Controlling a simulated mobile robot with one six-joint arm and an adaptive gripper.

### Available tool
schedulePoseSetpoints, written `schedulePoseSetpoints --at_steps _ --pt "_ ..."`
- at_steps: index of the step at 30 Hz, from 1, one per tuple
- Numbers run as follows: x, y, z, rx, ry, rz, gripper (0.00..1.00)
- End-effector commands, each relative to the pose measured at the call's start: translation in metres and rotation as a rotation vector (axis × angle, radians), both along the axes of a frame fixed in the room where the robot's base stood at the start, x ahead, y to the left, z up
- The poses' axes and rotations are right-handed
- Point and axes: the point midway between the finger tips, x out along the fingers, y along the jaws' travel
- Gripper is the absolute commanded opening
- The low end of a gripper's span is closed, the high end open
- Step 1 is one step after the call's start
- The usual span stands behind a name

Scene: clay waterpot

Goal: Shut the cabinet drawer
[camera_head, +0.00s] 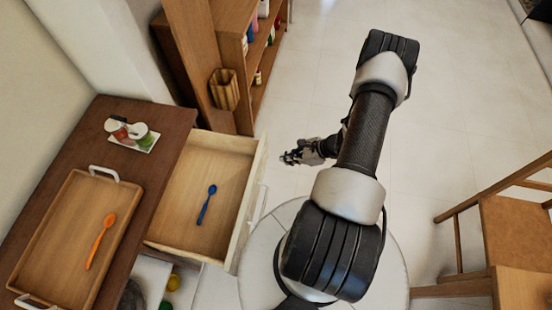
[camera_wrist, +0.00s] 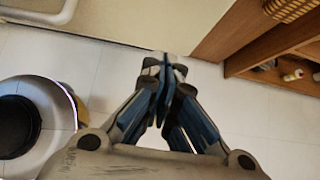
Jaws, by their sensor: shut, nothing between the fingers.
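The cabinet drawer (camera_head: 176,205) stands pulled out from the dark brown cabinet (camera_head: 152,125) in the head view. A blue spoon (camera_head: 207,204) lies inside it. My gripper (camera_head: 287,158) is in front of the drawer, a little to the right of its front panel and near its far end, apart from it. In the wrist view my gripper (camera_wrist: 166,62) is shut and empty, with its fingertips together. A pale panel (camera_wrist: 130,20) across the top of the wrist view looks like the drawer front, with part of a handle (camera_wrist: 45,10) at the upper left.
On the cabinet top are a wooden tray (camera_head: 62,250) with an orange spoon (camera_head: 100,240) and a small holder with jars (camera_head: 133,134). A wooden shelf (camera_head: 240,115) stands just beyond the drawer. A chair (camera_head: 515,235) is at the right. The floor behind my arm is clear.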

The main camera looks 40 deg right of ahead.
Motion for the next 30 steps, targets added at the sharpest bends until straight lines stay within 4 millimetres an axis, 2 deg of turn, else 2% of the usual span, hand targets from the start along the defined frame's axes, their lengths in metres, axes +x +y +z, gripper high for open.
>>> schedulePoseSetpoints --at_steps 1,9,30 --pt "0.005 0.006 -0.01 0.002 0.001 0.004 0.0" --pt "0.032 0.026 -0.006 -0.001 0.0 0.002 0.0" --pt "0.041 0.032 -0.006 0.0 -0.001 0.002 0.0"
